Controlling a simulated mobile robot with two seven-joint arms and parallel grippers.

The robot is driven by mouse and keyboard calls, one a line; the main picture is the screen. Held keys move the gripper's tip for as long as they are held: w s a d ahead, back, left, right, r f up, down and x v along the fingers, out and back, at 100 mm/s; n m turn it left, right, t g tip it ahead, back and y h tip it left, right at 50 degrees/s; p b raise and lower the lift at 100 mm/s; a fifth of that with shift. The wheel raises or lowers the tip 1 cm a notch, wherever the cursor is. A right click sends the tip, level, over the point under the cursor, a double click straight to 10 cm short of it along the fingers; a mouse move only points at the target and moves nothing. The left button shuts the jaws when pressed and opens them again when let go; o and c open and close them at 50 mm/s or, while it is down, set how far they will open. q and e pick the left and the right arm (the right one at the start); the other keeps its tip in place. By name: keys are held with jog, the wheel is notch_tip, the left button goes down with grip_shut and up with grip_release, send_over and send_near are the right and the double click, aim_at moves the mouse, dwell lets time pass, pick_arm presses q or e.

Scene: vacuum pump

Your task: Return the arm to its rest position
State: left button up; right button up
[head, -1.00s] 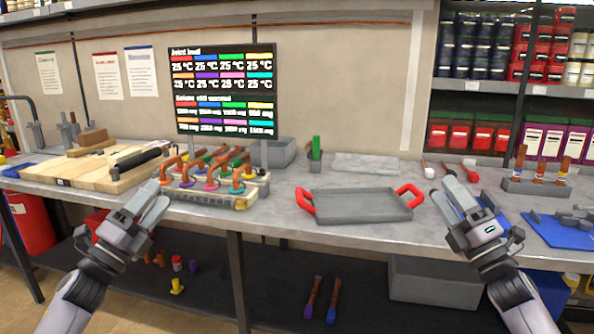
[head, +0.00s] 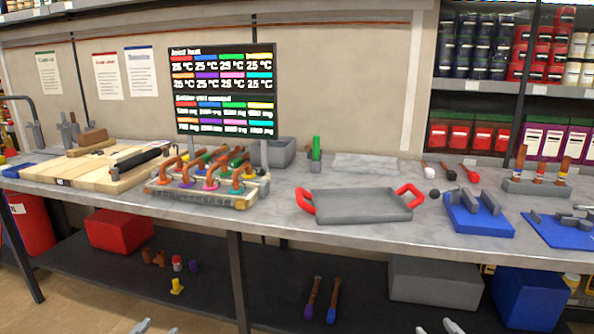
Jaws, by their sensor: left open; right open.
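My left gripper (head: 156,328) shows only as two fingertips at the bottom edge of the head view, left of the middle. They are apart with nothing between them. My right gripper (head: 437,328) shows the same way at the bottom edge, right of the middle, open and empty. Both are low, in front of the workbench (head: 285,215) and touching nothing that I can see. The rest of both arms is out of view.
On the bench are a pump-like rack with coloured handles (head: 205,187), a grey tray (head: 360,206) with red handles and a blue-based fixture (head: 478,213). Below, the shelf (head: 260,285) holds a red box (head: 120,229), a grey box (head: 435,280) and brushes (head: 322,297).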

pick_arm(q)
jog(key=s+d+f+g, duration=0.1)
jog(key=s+d+f, duration=0.2)
jog(key=s, duration=0.5)
jog(key=s+d+f+g+h, duration=0.1)
jog(key=s+d+f, duration=0.2)
jog(key=s, duration=0.6)
jog(key=s+d+f+n+g+h, duration=0.1)
jog(key=s+d+f+g, duration=0.1)
jog(key=s+f, duration=0.4)
jog(key=s+d, duration=0.1)
jog(key=s, duration=0.2)
jog(key=shift+s+f, duration=0.15)
jog(key=shift+s, duration=0.05)
pick_arm(e)
jog(key=s+a+f+g, duration=0.1)
jog(key=s+a+f, duration=0.2)
jog(key=s, duration=0.5)
jog(key=s+a+f+g+y, duration=0.1)
jog(key=s+a+f, duration=0.2)
jog(key=s, duration=0.6)
jog(key=s+a+f+m+g+y, duration=0.1)
jog(key=s+a+f+g, duration=0.1)
jog(key=s+f, duration=0.4)
jog(key=s+a, duration=0.1)
jog(key=s, duration=0.2)
jog(key=shift+s+f, duration=0.15)
jog(key=shift+s, duration=0.05)
